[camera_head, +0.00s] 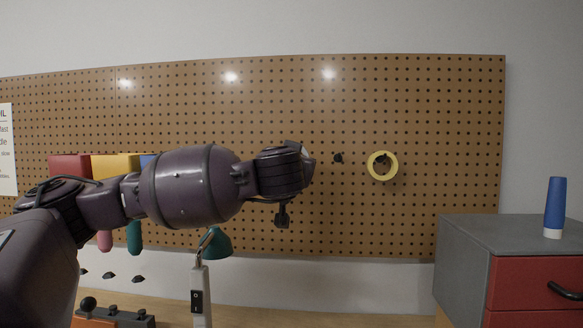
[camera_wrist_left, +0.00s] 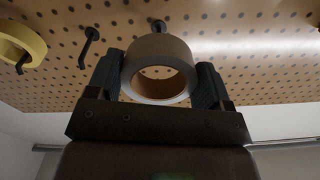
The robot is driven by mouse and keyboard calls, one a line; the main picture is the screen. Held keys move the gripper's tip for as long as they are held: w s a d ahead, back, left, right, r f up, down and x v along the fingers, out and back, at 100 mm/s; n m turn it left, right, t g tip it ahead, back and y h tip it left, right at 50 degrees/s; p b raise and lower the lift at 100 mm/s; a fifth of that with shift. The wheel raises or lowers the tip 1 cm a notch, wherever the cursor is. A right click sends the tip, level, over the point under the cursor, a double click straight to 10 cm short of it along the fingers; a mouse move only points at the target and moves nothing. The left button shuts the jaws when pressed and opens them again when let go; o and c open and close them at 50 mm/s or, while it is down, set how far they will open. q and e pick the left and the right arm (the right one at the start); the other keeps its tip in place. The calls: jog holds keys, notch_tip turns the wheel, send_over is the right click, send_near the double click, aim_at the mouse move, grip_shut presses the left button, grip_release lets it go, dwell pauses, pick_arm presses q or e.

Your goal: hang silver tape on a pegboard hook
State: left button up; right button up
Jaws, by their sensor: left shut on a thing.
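The silver tape (camera_wrist_left: 160,50) is a grey roll held between the two fingers of my left gripper (camera_wrist_left: 160,78) in the left wrist view. A dark hook (camera_wrist_left: 158,25) shows just beyond the roll's edge; whether they touch I cannot tell. A bare hook (camera_wrist_left: 88,45) stands beside it, and it also shows in the head view (camera_head: 338,158). The pegboard (camera_head: 430,110) fills the back wall. In the head view my left wrist hides the fingers and most or all of the roll. My right gripper is not in view.
A yellow tape roll (camera_head: 371,166) hangs on a hook right of the bare one, also in the left wrist view (camera_wrist_left: 30,40). Coloured bins (camera_head: 70,166) are behind my arm. A green lamp (camera_head: 217,243) stands below. A drawer cabinet (camera_head: 462,265) with a blue bottle (camera_head: 555,205) is at right.

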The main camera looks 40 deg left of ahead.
pick_arm(q)
jog(key=shift+x, duration=1)
jog(key=w, duration=0.1)
jog(key=w+a+f+b, duration=0.1)
jog(key=w+a+b, duration=0.1)
jog(key=shift+w+f, duration=0.2)
jog(key=shift+f, duration=0.2)
jog(key=shift+f, duration=0.1)
jog(key=o, duration=0.9)
jog(key=shift+a, duration=0.1)
jog(key=shift+o, duration=0.2)
jog(key=shift+s, duration=0.15)
